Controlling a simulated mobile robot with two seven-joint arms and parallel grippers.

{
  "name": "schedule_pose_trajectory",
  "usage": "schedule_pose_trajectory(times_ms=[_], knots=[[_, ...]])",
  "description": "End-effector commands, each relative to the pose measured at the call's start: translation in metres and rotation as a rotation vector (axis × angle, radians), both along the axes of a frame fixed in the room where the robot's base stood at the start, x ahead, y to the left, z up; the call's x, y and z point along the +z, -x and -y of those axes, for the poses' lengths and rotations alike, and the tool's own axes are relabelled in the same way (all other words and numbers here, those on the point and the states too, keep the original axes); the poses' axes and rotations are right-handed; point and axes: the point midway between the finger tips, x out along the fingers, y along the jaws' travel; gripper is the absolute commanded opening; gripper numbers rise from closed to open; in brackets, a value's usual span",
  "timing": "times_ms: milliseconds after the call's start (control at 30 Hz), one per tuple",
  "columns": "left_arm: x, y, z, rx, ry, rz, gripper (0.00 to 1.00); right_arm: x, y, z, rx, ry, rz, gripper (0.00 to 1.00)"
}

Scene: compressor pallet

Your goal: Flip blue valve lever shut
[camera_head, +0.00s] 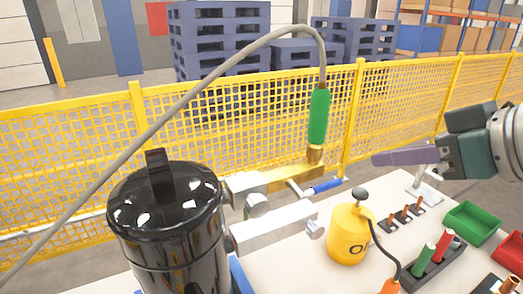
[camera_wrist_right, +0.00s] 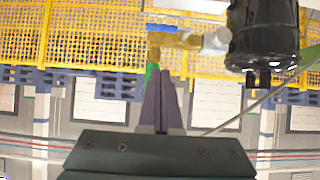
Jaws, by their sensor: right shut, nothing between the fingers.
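The blue valve lever (camera_head: 325,187) sticks out to the right from the brass valve (camera_head: 290,176), below the brass end of the green hose grip (camera_head: 318,116). The lever also shows in the right wrist view (camera_wrist_right: 161,28), lying roughly sideways across the brass valve (camera_wrist_right: 174,40). My right gripper (camera_head: 376,159) has its purple fingers shut and empty. It is to the right of the lever and apart from it in the head view. In the right wrist view its fingertips (camera_wrist_right: 158,74) are together, just below the green grip's end. My left gripper is out of view.
A black cylinder (camera_head: 170,225) with pale fittings (camera_head: 275,226) stands left of the valve. A yellow canister (camera_head: 350,235), a green bin (camera_head: 472,223) and a rack with red and green handles (camera_head: 435,262) sit on the white table. A yellow mesh fence (camera_head: 240,125) runs behind.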

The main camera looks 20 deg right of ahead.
Motion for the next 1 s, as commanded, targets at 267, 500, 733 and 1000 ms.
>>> schedule_pose_trajectory(times_ms=[267, 500, 733, 1000], knots=[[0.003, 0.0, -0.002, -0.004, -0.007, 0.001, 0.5, -0.026, -0.041, -0.005, 0.001, -0.004, 0.0, 0.0], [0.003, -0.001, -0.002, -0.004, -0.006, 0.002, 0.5, -0.051, -0.078, -0.007, 0.001, -0.003, -0.001, 0.0], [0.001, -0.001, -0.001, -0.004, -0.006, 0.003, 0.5, -0.083, -0.083, -0.007, 0.001, 0.0, -0.002, 0.0], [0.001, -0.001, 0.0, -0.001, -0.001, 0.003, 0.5, -0.091, -0.085, -0.007, 0.001, 0.001, 0.0, 0.0]])
